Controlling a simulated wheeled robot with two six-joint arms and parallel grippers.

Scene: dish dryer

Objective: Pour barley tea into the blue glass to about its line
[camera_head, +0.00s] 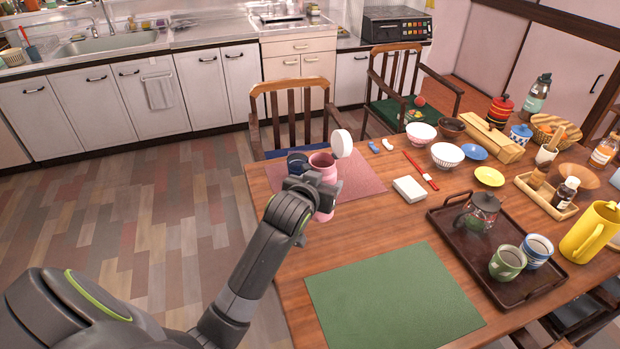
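A pink pitcher (322,162) stands upright or nearly so at the red-brown placemat (362,180) on the table's far left. A round white disc (341,143), perhaps its lid, shows at its upper right. A dark blue vessel (297,161), perhaps the blue glass, is just left of the pitcher, partly hidden; its line and contents cannot be seen. My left gripper (318,190) is at the near side of the pitcher, overlapping it in the picture. Its fingers are hidden, so I cannot tell whether it grips. My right gripper is out of view.
A dark tray (444,230) holds a glass pot (478,211) and two cups. A yellow pitcher (590,232) stands at the right. A white box (409,189), bowls and small dishes fill the far side. The green placemat (392,300) is bare.

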